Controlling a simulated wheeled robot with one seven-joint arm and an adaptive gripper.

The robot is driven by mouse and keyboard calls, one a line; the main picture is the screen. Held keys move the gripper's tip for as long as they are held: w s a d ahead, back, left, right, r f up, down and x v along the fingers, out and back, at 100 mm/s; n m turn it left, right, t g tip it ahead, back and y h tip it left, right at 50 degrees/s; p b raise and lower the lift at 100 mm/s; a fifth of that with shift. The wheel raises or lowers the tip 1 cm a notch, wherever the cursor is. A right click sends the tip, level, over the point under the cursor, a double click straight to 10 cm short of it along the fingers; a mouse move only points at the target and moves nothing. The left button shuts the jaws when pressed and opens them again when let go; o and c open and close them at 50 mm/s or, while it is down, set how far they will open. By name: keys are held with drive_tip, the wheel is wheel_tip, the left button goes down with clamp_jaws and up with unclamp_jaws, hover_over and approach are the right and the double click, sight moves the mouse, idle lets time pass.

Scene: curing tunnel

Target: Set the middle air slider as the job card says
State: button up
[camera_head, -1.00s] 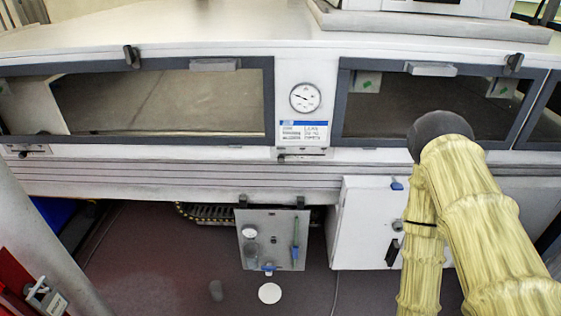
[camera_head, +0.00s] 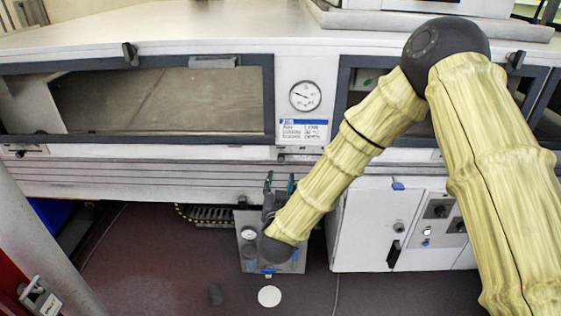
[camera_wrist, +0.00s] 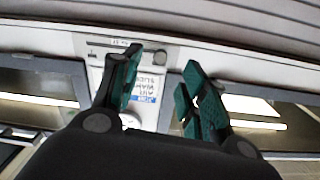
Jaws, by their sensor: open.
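The middle air slider (camera_head: 300,153) is a thin slot strip on the front panel, just under the job card. A small dark mark shows near its left end; the setting is too small to read. The job card (camera_head: 302,129) is white with a blue header, and its writing is too blurred to read here. My gripper (camera_head: 279,184) is open and empty, fingers up, below the slider and apart from it. In the wrist view the fingers (camera_wrist: 163,62) stand in front of the upside-down card (camera_wrist: 151,80) and slider strip (camera_wrist: 113,43), partly covering both.
A round gauge (camera_head: 305,96) sits above the card between two dark-framed windows (camera_head: 165,98). Another slider (camera_head: 23,152) is at far left. A hanging grey board (camera_head: 247,255) is behind my forearm. A white cabinet (camera_head: 364,228) stands to the right.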

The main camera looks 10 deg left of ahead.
sight(281, 160)
drive_tip(key=w, duration=0.3)
drive_tip(key=w+p, duration=0.1)
drive_tip(key=w, duration=0.3)
drive_tip(key=w+a+r, duration=0.1)
drive_tip(key=w, duration=0.3)
drive_tip(key=shift+p, duration=0.4)
clamp_jaws()
